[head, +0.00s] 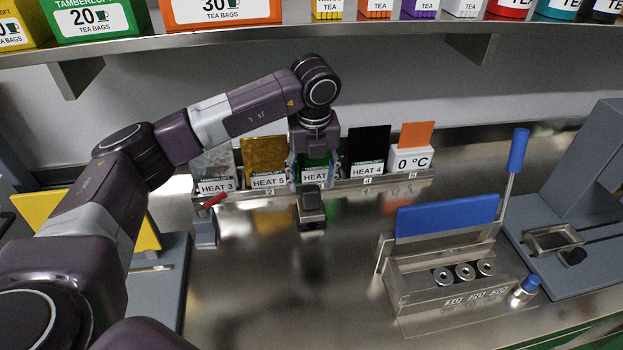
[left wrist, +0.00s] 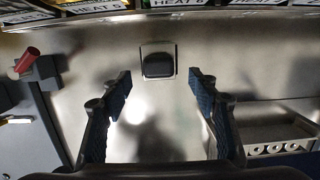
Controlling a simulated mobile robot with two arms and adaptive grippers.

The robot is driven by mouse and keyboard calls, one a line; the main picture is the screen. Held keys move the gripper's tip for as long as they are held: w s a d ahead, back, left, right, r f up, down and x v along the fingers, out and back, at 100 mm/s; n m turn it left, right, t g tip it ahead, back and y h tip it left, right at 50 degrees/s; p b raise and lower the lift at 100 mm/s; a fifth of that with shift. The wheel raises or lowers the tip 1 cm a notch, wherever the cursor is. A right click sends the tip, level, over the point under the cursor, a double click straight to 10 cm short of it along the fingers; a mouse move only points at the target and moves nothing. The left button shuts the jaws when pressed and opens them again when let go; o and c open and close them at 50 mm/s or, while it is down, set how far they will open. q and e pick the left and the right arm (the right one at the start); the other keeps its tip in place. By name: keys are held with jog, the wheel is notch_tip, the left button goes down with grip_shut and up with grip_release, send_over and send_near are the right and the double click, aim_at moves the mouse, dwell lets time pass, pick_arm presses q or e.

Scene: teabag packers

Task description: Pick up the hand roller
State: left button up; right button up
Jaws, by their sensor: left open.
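A small black-topped block with a metal-edged base (head: 311,205), which looks like the hand roller, stands on the steel counter in front of the row of sample cards. It also shows in the left wrist view (left wrist: 158,64), just beyond the gap between my fingertips. My left gripper (head: 315,172) points down above and slightly behind it in the head view. The left wrist view shows both fingers (left wrist: 160,80) spread wide with nothing between them. The block's underside is hidden. My right gripper is not in view.
A red-handled device (head: 212,203) stands to the left. A metal fixture with a blue plate (head: 447,216) and a blue-handled lever (head: 517,150) stands to the right. Labelled cards, such as HEAT 4 (head: 368,147), line the back under a shelf. The counter (head: 290,290) in front is clear.

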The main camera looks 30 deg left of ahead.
aim_at(311, 189)
pick_arm(q)
jog(key=shift+a+f+p, duration=0.2)
jog(key=shift+f+p, duration=0.55)
jog(key=shift+f, duration=0.4)
jog(key=f, duration=0.1)
jog(key=f+p, duration=0.1)
jog(key=f, duration=0.1)
jog(key=f+p, duration=0.1)
jog(key=shift+w+a+f, duration=0.2)
jog(key=shift+w+a, duration=0.05)
jog(key=shift+w, duration=0.15)
jog(key=shift+f, duration=0.2)
jog(key=shift+c, duration=1.1)
jog(key=c, duration=1.2)
jog(key=shift+w, duration=0.1)
grip_shut()
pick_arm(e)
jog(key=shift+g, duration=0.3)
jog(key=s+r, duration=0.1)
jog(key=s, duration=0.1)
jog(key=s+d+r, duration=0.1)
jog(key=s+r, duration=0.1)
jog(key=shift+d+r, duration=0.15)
pick_arm(q)
jog(key=shift+r, duration=0.1)
